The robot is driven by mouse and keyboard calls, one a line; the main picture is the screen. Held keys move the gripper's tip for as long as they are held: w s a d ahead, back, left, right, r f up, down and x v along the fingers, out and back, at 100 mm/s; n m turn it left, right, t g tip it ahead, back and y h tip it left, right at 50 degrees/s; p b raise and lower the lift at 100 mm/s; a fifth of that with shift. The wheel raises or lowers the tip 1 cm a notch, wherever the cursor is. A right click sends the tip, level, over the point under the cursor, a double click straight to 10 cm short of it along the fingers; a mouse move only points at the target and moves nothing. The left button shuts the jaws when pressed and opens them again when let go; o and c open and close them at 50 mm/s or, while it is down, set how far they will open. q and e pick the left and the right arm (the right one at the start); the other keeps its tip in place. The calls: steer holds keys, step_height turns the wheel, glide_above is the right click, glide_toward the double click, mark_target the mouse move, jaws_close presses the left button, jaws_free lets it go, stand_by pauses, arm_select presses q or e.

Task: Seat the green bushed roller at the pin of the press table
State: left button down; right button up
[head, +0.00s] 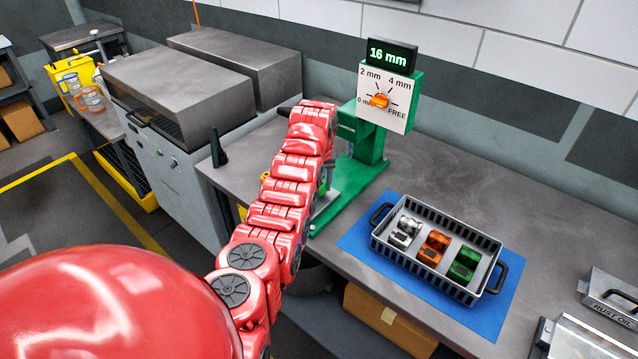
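The green bushed roller (465,264) lies in the right part of a grey slatted crate (488,243). An orange roller (434,246) and a silver one (404,232) lie beside it. The green press (372,150) stands at the back of the table, with a lit display (388,56) reading 16 mm. My red arm, rising from the lower left, crosses in front of the press and covers part of its base. I cannot see the pin. Neither gripper can be made out; my arm's links hide whatever is behind them.
The crate has black end handles and stands on a blue mat (362,243). The press dial (383,96) has an orange knob. Metal boxes (612,296) are at the lower right. A grey cabinet (180,85) stands left. The tabletop right of the press is clear.

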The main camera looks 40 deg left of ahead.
arm_select(q)
steer(key=shift+f+b, duration=0.35)
steer(key=shift+f, duration=0.3)
steer(key=shift+c, duration=1)
jaws_free()
steer(key=shift+r, duration=0.1)
steer(key=shift+r, duration=0.25)
step_height(320, 180, up, 4)
steer(key=shift+s+d+r+b, duration=0.15)
steer(key=shift+b, duration=0.95)
step_height(320, 180, up, 12)
steer(key=s+d+p, duration=0.1)
steer(key=p, duration=0.4)
steer(key=shift+s+r, duration=0.15)
steer(key=shift+r, duration=0.05)
